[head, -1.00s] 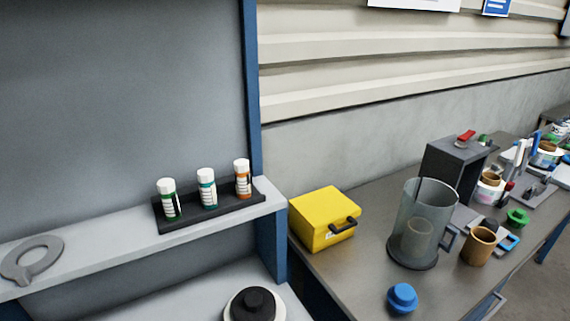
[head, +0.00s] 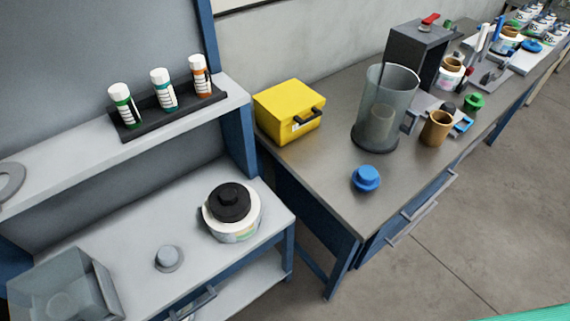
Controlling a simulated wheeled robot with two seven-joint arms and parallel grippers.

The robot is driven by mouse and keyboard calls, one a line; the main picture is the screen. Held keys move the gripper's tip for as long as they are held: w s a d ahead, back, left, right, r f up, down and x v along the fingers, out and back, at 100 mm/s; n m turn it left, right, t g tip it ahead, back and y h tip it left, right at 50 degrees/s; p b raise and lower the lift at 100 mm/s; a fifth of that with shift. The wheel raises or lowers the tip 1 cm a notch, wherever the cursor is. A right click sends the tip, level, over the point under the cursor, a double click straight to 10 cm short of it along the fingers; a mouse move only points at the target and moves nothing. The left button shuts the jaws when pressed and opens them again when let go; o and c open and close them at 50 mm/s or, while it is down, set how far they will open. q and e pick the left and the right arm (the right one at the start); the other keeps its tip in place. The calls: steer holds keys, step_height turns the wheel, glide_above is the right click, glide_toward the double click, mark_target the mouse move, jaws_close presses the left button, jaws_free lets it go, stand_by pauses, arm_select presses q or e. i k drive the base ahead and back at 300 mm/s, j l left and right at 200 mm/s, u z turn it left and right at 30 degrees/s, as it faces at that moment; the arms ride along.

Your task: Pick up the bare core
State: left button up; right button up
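A brown hollow cylinder (head: 436,128), which looks like the bare core, stands upright on the right-hand bench, just right of a clear grey bin. Its open top faces up. Another cylinder shows dimly through the wall of the clear bin (head: 398,90); I cannot tell whether it is a core too. A further brown ring tops a white labelled reel or jar (head: 451,73) beside the dark box. Neither of my grippers is in view.
The brown bench (head: 322,190) also holds a yellow case (head: 288,108), a blue knob (head: 366,178), a green knob (head: 473,102) and a dark box (head: 413,55). The left grey bench carries a black-topped reel (head: 231,205) and clear box (head: 65,288). Floor is open at right.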

mark_target(437, 125)
steer(key=u, duration=1.15)
steer(key=z, duration=2.3)
steer(key=i+l+u, duration=0.15)
steer(key=u, duration=0.3)
steer(key=i+l+u, duration=0.1)
steer(key=l+u, duration=0.15)
steer(key=u, duration=0.15)
steer(key=l+u, duration=0.25)
steer(key=u, duration=0.2)
steer(key=i, duration=0.05)
